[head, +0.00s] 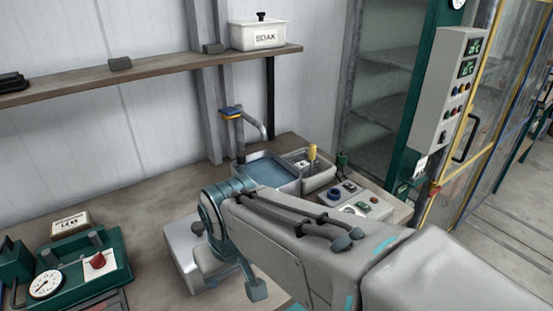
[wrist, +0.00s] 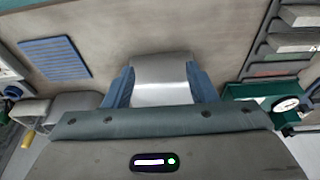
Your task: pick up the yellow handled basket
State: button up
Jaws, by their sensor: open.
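The yellow handle (head: 312,152) stands upright at a small grey basket (head: 318,181) beside the sink at the back of the bench. Its lower part and contents are hard to make out. In the wrist view a yellow handle (wrist: 27,138) shows at the far left edge, beside grey containers. My gripper (wrist: 160,72) is open, with blue fingers either side of a silver box in the picture. I cannot tell how far above the box they are. In the head view my arm hides most of the fingers; the gripper is in front and left of the basket, apart from it.
The silver box (head: 180,247) stands on the bench. A blue basin (head: 268,167) with a tap and a button panel (head: 357,203) flank the basket. A green dial unit (head: 100,268) is at left. A blue ridged mat (wrist: 55,58) lies on the bench. A shelf (head: 150,68) overhangs the back.

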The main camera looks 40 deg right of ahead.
aim_at(312, 154)
jog(key=k, duration=0.5)
jog(key=u, duration=2.4)
jog(key=k, duration=1.6)
jog(key=z, duration=2.45)
jog(key=i, duration=0.95)
jog(key=u, duration=0.05)
